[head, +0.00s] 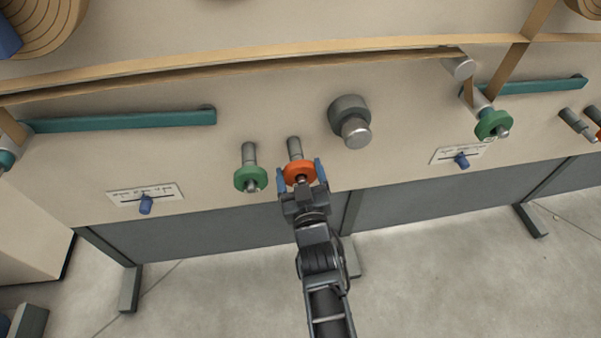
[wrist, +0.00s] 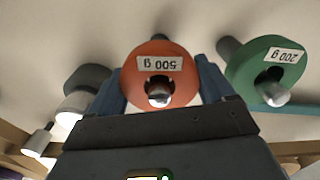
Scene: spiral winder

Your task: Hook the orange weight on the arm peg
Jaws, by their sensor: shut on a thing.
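The orange weight (head: 299,168) is a disc around a short grey peg (head: 294,147) on the beige panel. In the wrist view the orange weight (wrist: 137,84) bears an upside-down "500 g" label, and the metal peg tip shows through its hole. My gripper (head: 301,175) has a blue finger on each side of the disc and is shut on it; the fingers also show in the wrist view (wrist: 160,84). A teal arm (head: 120,121) is at left and another (head: 545,87) at right. The right arm's peg carries a green weight (head: 493,124). Which arm peg is meant cannot be told.
A green weight (head: 250,178) hangs on a peg beside the orange one. A grey knob (head: 351,119) protrudes to the right. Labelled scales with blue sliders (head: 146,204) (head: 461,160) sit low on the panel. A tan band (head: 280,60) runs above. Floor in front is clear.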

